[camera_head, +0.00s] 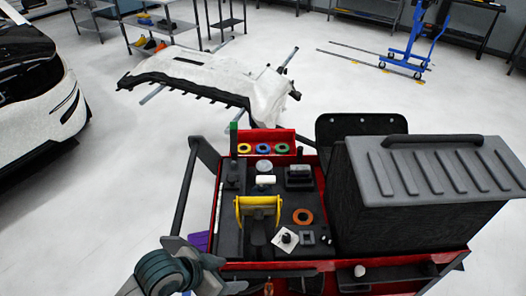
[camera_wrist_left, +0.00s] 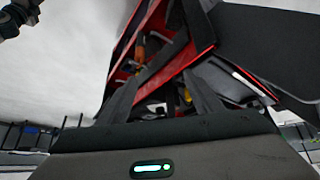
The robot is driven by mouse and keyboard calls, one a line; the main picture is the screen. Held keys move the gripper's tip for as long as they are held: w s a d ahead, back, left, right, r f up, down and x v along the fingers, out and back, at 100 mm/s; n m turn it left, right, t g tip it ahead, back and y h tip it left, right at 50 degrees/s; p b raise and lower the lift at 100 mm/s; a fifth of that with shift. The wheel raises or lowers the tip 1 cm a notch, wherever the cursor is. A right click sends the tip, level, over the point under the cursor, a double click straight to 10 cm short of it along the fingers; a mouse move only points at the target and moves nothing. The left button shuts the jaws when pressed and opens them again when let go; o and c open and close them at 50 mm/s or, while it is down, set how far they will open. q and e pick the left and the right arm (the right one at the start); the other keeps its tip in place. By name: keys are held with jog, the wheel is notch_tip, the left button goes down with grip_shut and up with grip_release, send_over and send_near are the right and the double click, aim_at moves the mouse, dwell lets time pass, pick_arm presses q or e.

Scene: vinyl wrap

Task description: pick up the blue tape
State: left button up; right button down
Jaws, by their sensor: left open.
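The blue tape (camera_head: 263,148) is a small ring in the red holder at the back of the tool cart. It sits between a yellow ring (camera_head: 244,148) and a green ring (camera_head: 282,148). My left gripper (camera_head: 226,274) is low at the cart's front left corner, well short of the tape and apart from it. In the left wrist view my open gripper (camera_wrist_left: 160,88) has its two fingers spread with nothing held, facing the red cart side. The tape cannot be made out there. My right gripper is not in view.
The red cart (camera_head: 218,215) carries a yellow-handled tool (camera_head: 257,205), an orange ring (camera_head: 303,217) and a white square (camera_head: 285,239). A large dark case with a grey lid (camera_head: 430,165) fills its right side. A car bumper (camera_head: 195,70) lies on a stand behind.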

pick_arm(q)
jog(key=s+a+f+n+y, duration=0.4)
jog(key=s+a+f+n, duration=0.2)
jog(key=s+a+f, duration=0.6)
jog(key=s+a+f+g+y+b, duration=0.1)
jog(key=s+f, duration=0.2)
jog(key=f, duration=1.2)
jog(key=s+a+f+g+b, duration=0.15)
jog(key=s+f, duration=0.25)
jog(key=f, duration=1.1)
jog(key=s+a+f+b, duration=0.1)
jog(key=s+a+f, duration=0.1)
jog(key=s+f, duration=1.2)
jog(key=shift+s+f+n+g+b, duration=0.35)
jog(key=shift+s+g, duration=0.1)
jog(key=shift+s, duration=0.4)
jog(key=shift+a, duration=0.1)
